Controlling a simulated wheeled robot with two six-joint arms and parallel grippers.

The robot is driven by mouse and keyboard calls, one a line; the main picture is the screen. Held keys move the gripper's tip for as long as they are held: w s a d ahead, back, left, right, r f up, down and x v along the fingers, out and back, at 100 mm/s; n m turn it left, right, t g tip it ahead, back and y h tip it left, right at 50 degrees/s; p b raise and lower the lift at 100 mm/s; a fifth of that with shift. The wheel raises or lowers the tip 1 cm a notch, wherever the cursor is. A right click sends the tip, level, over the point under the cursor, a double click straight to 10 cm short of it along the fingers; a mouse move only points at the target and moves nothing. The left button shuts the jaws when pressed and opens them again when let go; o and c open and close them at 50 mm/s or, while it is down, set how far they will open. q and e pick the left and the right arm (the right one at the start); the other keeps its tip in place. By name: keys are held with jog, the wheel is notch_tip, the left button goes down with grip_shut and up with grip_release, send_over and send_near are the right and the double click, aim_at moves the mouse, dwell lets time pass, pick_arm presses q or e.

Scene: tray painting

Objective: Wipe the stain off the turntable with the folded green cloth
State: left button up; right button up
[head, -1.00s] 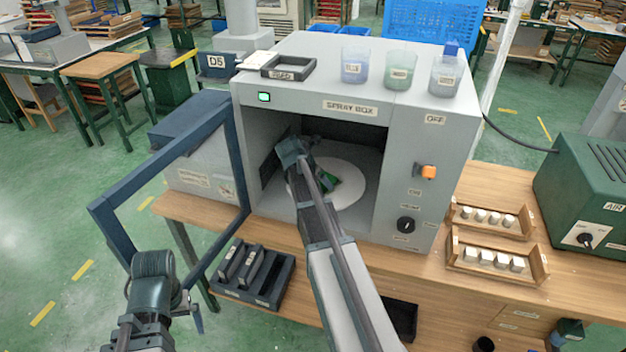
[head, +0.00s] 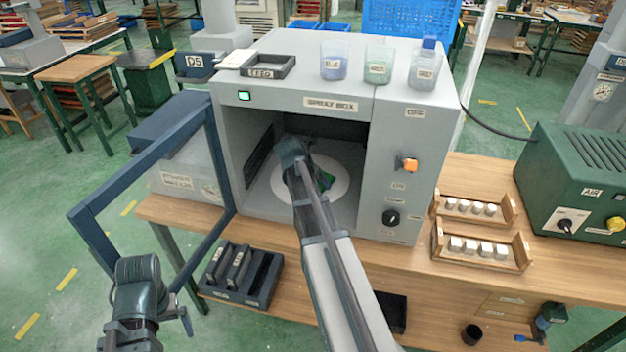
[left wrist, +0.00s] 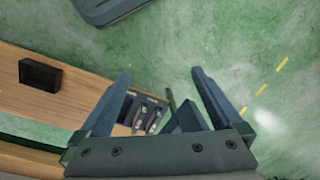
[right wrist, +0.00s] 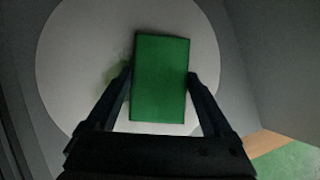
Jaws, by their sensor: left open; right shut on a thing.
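The white round turntable (head: 341,186) lies inside the open spray box; it fills much of the right wrist view (right wrist: 70,60). My right gripper (right wrist: 160,85) is shut on the folded green cloth (right wrist: 162,78), which is over the turntable. Whether the cloth touches the surface is hard to tell. A faint greenish stain (right wrist: 114,74) shows beside the cloth's left edge, partly hidden by a finger. In the head view my right arm hides part of the turntable, and a bit of the cloth (head: 326,180) shows beside it. My left gripper (left wrist: 163,90) is open and empty, outside the box at the lower left.
The spray box (head: 400,140) encloses my right gripper with side walls and a roof. Its door frame (head: 150,160) stands open at the left. A black rack (head: 262,292) with dark pieces sits in front. Two wooden trays (head: 440,258) of white pieces stand right.

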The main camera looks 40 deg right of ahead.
jog(key=shift+s+d, duration=0.1)
jog(key=shift+s, duration=0.05)
jog(key=shift+s+d+r, duration=0.1)
jog(key=shift+s+d, duration=0.95)
jog(key=shift+s, duration=0.1)
jog(key=shift+f, duration=0.2)
jog(key=shift+w+a+r, duration=0.15)
jog(key=shift+w+a, duration=0.8)
jog(key=shift+w, duration=0.25)
jog(key=shift+w+a, duration=0.15)
jog(key=shift+a, duration=0.05)
jog(key=shift+w+a, duration=1.15)
jog(key=shift+w, duration=0.15)
jog(key=shift+w+a, duration=1.15)
jog(key=shift+w, duration=0.2)
